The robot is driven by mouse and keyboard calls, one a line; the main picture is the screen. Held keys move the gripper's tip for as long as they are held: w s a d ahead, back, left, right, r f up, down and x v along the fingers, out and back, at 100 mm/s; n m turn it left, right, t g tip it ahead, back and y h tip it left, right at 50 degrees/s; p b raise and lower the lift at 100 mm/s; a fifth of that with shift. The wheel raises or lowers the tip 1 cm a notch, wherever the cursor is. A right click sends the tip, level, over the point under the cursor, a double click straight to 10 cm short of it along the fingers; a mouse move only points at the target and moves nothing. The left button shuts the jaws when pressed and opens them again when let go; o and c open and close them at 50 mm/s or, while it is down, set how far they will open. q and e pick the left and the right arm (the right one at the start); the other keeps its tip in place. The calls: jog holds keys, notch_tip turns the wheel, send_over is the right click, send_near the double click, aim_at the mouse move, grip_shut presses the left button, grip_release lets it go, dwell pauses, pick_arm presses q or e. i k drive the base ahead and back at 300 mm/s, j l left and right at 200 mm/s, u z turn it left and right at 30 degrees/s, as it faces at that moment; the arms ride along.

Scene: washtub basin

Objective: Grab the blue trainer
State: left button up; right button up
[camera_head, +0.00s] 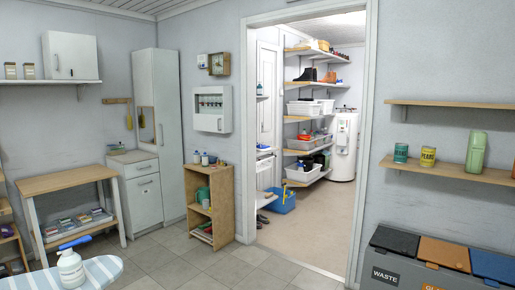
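I cannot make out a blue trainer for certain. Through the open doorway, shelves hold a dark boot (306,74) and a brown shoe or boot (329,77) near the top. A dark pair of shoes (263,218) sits low by the left side of the doorway. Small items on the low white shelf (264,163) at the doorway's left are too small to tell. Neither of my grippers shows in the head view.
A wooden shelf unit (222,210) stands left of the doorway, waste bins (395,262) at the right. A white bottle (71,269) stands on a striped board (104,272) in front.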

aim_at(261, 146)
jog(key=i, duration=6.05)
jog(key=j+u, duration=0.05)
jog(key=j, duration=0.15)
